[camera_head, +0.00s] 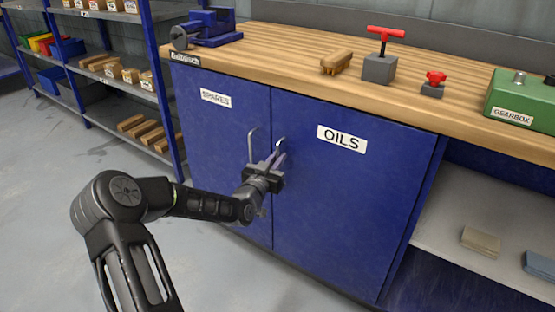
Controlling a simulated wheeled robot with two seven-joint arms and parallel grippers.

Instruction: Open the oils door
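The oils door (350,199) is a blue cabinet door with a white label reading OILS (342,139). It looks closed, flush with the spares door (215,130) on its left. The upper end of the oils door's metal handle (281,143) shows near the door's left edge. My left gripper (274,161) is at this handle, its fingers pointing up towards it and covering its lower part. The fingers are small and overlap the handle, so I cannot tell whether they are shut on it. My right gripper is out of view.
The spares door's handle (252,144) stands close to the left of my gripper. The wooden worktop (290,54) above holds a blue vise (210,27), a brush, a red T-handle tool and a green gearbox (522,101). Open floor (40,190) lies at left.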

